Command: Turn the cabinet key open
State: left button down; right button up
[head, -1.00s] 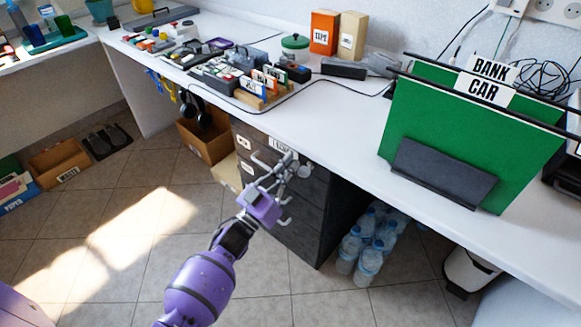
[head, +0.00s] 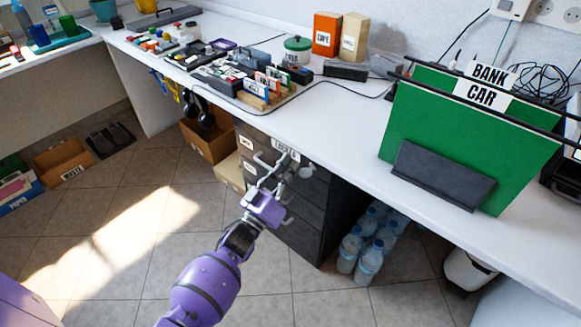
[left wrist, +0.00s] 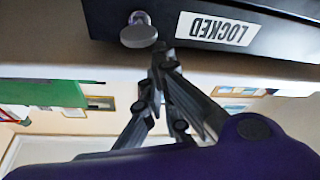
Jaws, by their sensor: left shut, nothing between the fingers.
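The dark grey drawer cabinet (head: 340,200) stands under the white desk. A white label (head: 285,150) is near the top of its front; in the left wrist view the label reads LOCKED (left wrist: 215,28), upside down. The key (head: 306,170) shows a round grey head to the right of the label; it is also in the left wrist view (left wrist: 139,36). My left gripper (head: 283,164) is in front of the top drawer, its fingertips beside the key head. The fingers are shut and empty (left wrist: 160,52). I cannot tell whether they touch the key. My right gripper is out of view.
The white desk top (head: 330,120) overhangs the cabinet. Drawer handles (head: 268,160) project near my fingers. Water bottles (head: 368,255) stand right of the cabinet and a cardboard box (head: 205,140) is left of it. The tiled floor in front is clear.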

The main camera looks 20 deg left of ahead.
pick_arm(q)
jog(key=shift+w+a+f+n+g+y+p, duration=0.15)
jog(key=shift+f+n+g+y+p, duration=0.5)
jog(key=shift+n, duration=2.1)
jog(key=shift+a+f+n+g+y+p, duration=0.3)
jog(key=shift+f+n+y+p, duration=0.6)
jog(key=shift+n, duration=1.8)
jog(key=shift+w+a+f+n+g+y+p, duration=0.1)
jog(key=shift+f+n+g+y+p, duration=0.65)
jog(key=shift+n, duration=2)
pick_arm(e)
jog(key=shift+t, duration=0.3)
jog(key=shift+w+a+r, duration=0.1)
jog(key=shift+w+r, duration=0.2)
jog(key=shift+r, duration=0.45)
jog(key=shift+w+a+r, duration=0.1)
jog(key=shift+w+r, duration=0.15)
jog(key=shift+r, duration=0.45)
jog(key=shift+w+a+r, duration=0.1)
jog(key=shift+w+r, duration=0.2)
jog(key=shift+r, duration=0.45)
pick_arm(q)
jog(key=shift+r, duration=0.1)
jog(key=shift+a, duration=0.1)
